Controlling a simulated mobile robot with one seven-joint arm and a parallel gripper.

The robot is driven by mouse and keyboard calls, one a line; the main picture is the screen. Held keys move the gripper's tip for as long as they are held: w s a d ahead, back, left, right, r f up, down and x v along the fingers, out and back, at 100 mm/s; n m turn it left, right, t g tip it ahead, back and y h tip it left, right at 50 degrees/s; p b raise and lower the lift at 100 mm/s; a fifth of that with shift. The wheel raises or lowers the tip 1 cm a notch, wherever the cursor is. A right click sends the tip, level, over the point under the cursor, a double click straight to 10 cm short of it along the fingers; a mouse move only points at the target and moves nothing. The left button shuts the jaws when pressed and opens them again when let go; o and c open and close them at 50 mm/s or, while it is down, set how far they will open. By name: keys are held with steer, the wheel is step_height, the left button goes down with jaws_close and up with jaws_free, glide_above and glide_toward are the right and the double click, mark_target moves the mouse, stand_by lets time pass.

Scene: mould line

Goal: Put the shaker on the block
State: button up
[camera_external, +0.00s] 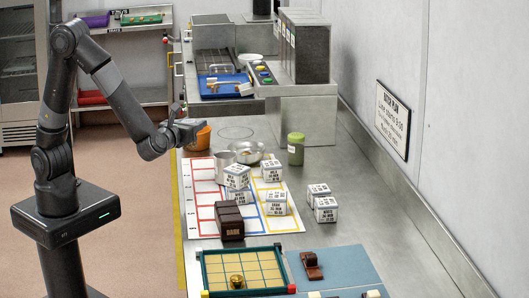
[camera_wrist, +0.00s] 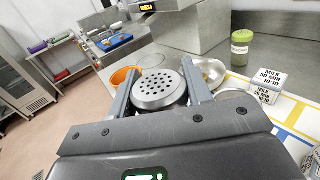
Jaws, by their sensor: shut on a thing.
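The shaker, a grey metal cylinder with a perforated top (camera_wrist: 160,88), is between the fingers in the wrist view. My gripper (camera_wrist: 160,92) is shut on it, with one finger on each side. In the external view my gripper (camera_external: 190,124) is at the left edge of the steel counter, by the orange bowl; the shaker is hard to make out there. A dark brown block labelled DARK (camera_external: 230,221) stands on the white sheet with coloured frames. Several white lettered blocks (camera_external: 275,204) stand to its right and behind. Which block is meant I cannot tell.
Near the gripper are an orange bowl (camera_external: 202,138), a metal cup (camera_external: 223,166), a metal bowl (camera_external: 248,152) and a green jar (camera_external: 296,149). A gridded tray (camera_external: 262,262) and blue mat (camera_external: 350,264) lie in front. Counter right of the white blocks is clear.

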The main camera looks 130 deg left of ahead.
mark_target(234, 209)
steer(key=shift+w+d+r, duration=0.2)
steer(key=shift+w+d, duration=0.05)
steer(key=shift+d, duration=0.05)
steer(key=w+d+r+m+t, duration=0.1)
steer(key=w+d+m+t, duration=0.1)
steer(key=w+d, duration=0.6)
steer(key=w+d+r+m+t+h, duration=0.1)
steer(key=w+d+r+m+t, duration=0.1)
steer(key=w+d+t, duration=0.3)
steer(key=w+d+r+m+t, duration=0.2)
steer(key=w+d+m+t, duration=0.1)
steer(key=w+d, duration=0.9)
steer(key=shift+w+d+r+t+h, duration=0.25)
steer(key=shift+d+t+h, duration=0.2)
steer(key=shift+d, duration=0.35)
steer(key=w+a+f, duration=0.1)
steer(key=a+f, duration=0.1)
steer(key=a, duration=0.1)
steer(key=w+a+f, duration=0.1)
steer(key=a+f, duration=0.1)
steer(key=a, duration=0.2)
steer(key=w+a+f, duration=0.1)
steer(key=a+f, duration=0.1)
steer(key=a, duration=0.1)
steer(key=shift+w+a+f, duration=0.25)
steer(key=shift+f, duration=0.15)
steer(key=shift+a+f, duration=0.1)
steer(key=shift+f, duration=1.95)
steer(key=shift+f, duration=0.15)
steer(key=o, duration=1)
